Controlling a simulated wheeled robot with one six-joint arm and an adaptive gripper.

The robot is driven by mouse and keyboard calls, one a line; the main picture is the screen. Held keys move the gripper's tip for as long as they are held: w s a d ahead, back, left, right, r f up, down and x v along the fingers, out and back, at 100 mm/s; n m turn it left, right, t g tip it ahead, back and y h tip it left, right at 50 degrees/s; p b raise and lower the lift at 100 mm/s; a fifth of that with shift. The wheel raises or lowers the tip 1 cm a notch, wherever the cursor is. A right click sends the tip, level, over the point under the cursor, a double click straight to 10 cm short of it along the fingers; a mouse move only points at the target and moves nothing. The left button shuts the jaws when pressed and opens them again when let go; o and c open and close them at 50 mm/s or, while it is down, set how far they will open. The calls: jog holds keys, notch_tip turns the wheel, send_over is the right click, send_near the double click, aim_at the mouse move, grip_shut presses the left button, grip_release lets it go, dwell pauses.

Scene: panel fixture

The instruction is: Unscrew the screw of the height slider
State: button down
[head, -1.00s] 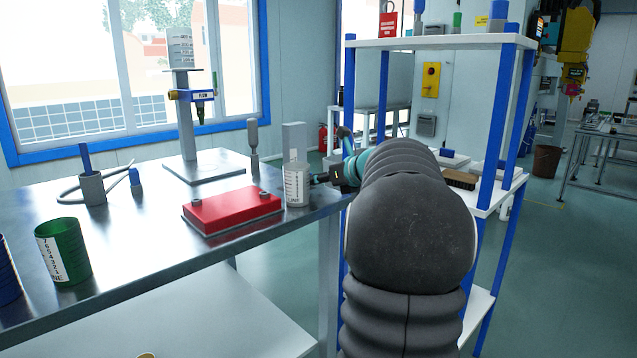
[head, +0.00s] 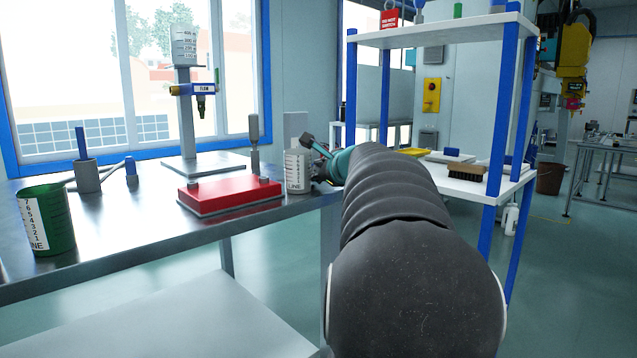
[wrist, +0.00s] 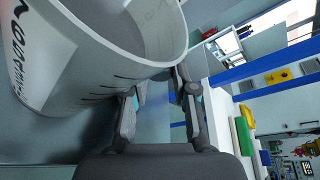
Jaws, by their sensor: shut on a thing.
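The height slider (head: 196,89) is a blue clamp labelled FLOW on a grey column at the back of the table. A yellow knob, seemingly its screw (head: 175,90), sticks out on its left side. A dark nozzle hangs under it. My gripper (head: 318,168) is far to the right of the slider, at a white labelled cup (head: 297,172) near the table's right end. In the wrist view, the fingers of my gripper (wrist: 160,108) are at the side of the white cup (wrist: 85,70), below its rim. The exact contact is partly hidden.
A red block (head: 228,197) lies on the metal table (head: 130,222) left of the cup. A green cup (head: 48,218) and a grey holder (head: 87,176) stand further left. A white shelf with blue posts (head: 493,215) stands right of my arm.

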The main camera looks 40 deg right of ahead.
jog(key=shift+a+f+n+t+h, duration=0.1)
jog(key=shift+n+t+h, duration=0.5)
jog(key=shift+n, duration=1)
jog(key=c, duration=0.9)
grip_release()
jog(key=shift+f, duration=0.1)
jog(key=shift+v, duration=4.05)
